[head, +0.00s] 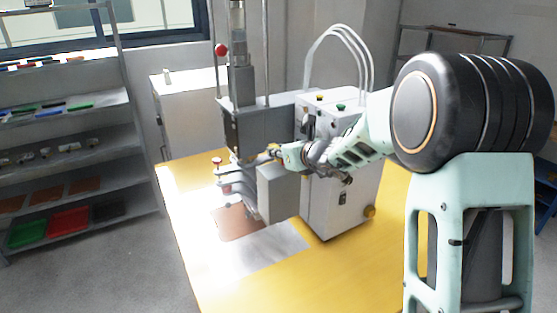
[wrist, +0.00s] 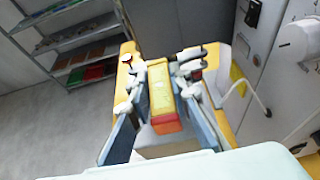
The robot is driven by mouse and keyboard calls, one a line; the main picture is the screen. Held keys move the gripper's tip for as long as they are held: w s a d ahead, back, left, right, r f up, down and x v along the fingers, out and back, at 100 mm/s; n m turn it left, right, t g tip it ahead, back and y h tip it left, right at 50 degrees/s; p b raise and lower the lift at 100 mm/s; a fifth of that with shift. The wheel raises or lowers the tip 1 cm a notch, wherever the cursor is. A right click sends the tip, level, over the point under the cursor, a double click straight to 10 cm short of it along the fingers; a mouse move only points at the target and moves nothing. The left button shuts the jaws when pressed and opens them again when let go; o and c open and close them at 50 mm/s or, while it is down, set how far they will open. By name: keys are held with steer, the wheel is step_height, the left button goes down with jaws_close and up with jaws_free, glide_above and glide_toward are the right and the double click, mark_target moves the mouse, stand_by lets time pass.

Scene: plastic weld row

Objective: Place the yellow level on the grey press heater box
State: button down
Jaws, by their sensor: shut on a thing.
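The yellow level (wrist: 160,88), with a red-orange end (wrist: 166,124), lies between the two fingers of my gripper (wrist: 158,80) in the wrist view. My gripper is shut on it. In the head view my gripper (head: 272,154) is at the front of the press, above a grey box (head: 278,192) that looks like the press heater box. A pale grey surface (wrist: 165,145) shows below the level in the wrist view. I cannot tell whether the level touches it. In the head view the level is too small to make out clearly.
The press column (head: 240,80) and a white control cabinet (head: 345,190) stand close around my gripper. A brown plate (head: 234,222) and a bright metal sheet (head: 268,250) lie on the yellow table (head: 200,270). Shelves (head: 75,105) stand at left.

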mark_target(278, 160)
steer(key=shift+f, duration=1.55)
steer(key=shift+f+b, duration=0.15)
steer(key=shift+b, duration=0.15)
steer(key=c, duration=1.8)
jaws_free()
steer(key=shift+o, duration=0.2)
steer(key=shift+s+d+r, duration=0.1)
steer(key=shift+r, duration=0.15)
steer(key=v, duration=1.1)
steer(key=shift+s+b, duration=0.3)
steer(key=shift+b, duration=0.15)
steer(key=shift+r, duration=0.1)
